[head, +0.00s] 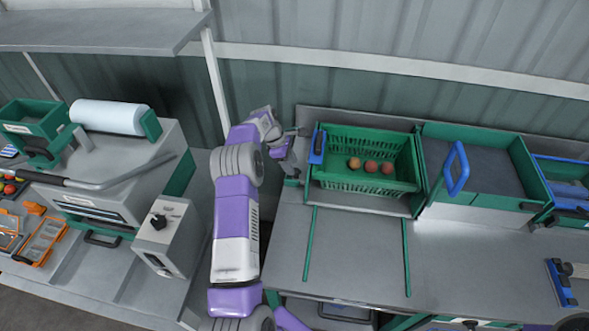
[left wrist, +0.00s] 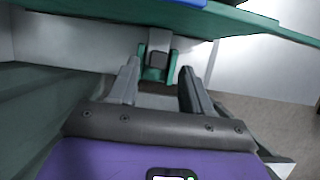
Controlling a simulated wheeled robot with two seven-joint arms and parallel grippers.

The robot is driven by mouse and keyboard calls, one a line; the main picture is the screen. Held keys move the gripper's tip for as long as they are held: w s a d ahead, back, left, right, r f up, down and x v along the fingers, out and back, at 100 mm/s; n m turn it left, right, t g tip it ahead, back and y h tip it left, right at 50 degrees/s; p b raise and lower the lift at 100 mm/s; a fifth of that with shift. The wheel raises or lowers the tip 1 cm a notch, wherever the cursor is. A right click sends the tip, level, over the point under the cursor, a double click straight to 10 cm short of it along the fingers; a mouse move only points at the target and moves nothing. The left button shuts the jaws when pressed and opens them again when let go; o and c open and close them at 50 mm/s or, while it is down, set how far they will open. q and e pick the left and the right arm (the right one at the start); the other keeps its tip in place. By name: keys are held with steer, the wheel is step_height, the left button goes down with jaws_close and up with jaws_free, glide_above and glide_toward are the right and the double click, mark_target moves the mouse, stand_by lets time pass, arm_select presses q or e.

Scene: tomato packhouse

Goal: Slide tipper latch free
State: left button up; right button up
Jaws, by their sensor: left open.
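The green tipper crate (head: 330,183) sits at the back of the grey bench, with several reddish tomatoes in it. A blue handle (head: 317,146) stands at its left end. My left gripper (head: 287,148) is just left of the crate, at the end of the purple arm. In the left wrist view my left gripper (left wrist: 158,78) is open, with a finger on each side. A small grey latch piece in a green bracket (left wrist: 154,74) shows ahead, between the fingertips. I cannot tell whether the fingers touch it. My right gripper is not in view.
Right of the crate is a green-walled bin (head: 480,165) with a blue handle. Two green rails (head: 309,245) run along the bare bench in front of the crate. A grey machine (head: 168,238) stands left of my arm. The corrugated wall is close behind.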

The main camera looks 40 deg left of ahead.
mark_target(295, 169)
arm_select(q)
steer(key=x, duration=0.3)
steer(key=shift+w+f, duration=0.15)
steer(key=shift+c, duration=0.5)
jaws_close()
